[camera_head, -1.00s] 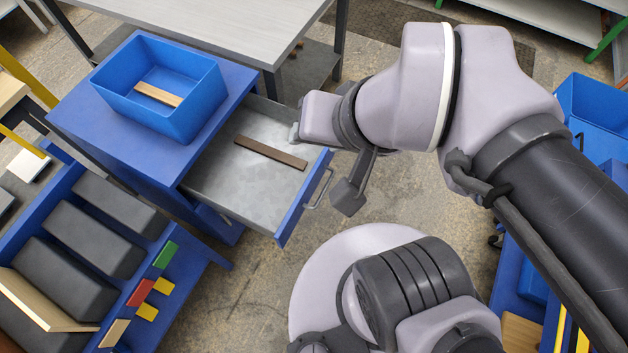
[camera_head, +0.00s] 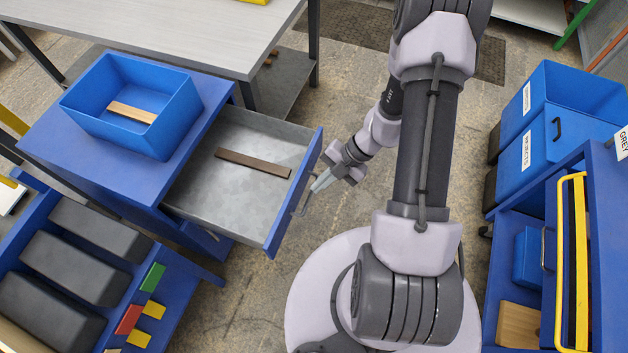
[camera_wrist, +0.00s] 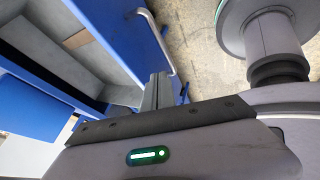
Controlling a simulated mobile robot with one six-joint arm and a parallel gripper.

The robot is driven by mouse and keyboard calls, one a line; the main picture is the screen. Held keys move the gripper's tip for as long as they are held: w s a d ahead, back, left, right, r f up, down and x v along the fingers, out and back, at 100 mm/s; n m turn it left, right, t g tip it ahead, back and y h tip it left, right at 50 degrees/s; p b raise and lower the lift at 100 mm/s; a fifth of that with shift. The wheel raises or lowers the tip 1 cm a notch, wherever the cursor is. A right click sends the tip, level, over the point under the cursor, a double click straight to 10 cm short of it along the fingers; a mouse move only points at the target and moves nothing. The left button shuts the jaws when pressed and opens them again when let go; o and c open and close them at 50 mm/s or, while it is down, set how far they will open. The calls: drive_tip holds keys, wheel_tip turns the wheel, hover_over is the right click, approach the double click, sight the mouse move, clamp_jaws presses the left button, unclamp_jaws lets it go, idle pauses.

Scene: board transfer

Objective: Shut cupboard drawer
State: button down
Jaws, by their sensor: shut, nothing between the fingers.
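The blue cupboard (camera_head: 60,135) stands at the left in the head view. Its drawer (camera_head: 205,190) is pulled out to the right, with a grey metal inside and a blue front (camera_head: 293,196). A dark brown board (camera_head: 253,164) lies in the drawer. My gripper (camera_head: 315,188) is just outside the drawer front, near the bar handle (camera_head: 305,195). In the wrist view the handle (camera_wrist: 160,45) curves out from the blue front, and my fingers (camera_wrist: 157,92) are together and empty close to it. I cannot tell whether they touch the handle or front.
A blue bin (camera_head: 175,125) with a light wooden board (camera_head: 132,113) stands on the cupboard top. A grey table (camera_head: 190,35) is behind. A rack with dark bins (camera_head: 75,267) is at lower left. Blue reject bins (camera_head: 545,145) stand at right.

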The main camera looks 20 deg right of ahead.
drive_tip(key=b, duration=0.4)
approach(294, 207)
drive_tip(key=x, duration=0.4)
drive_tip(key=shift+a+f, duration=0.1)
drive_tip(key=shift+a, duration=0.15)
drive_tip(key=shift+p, duration=0.3)
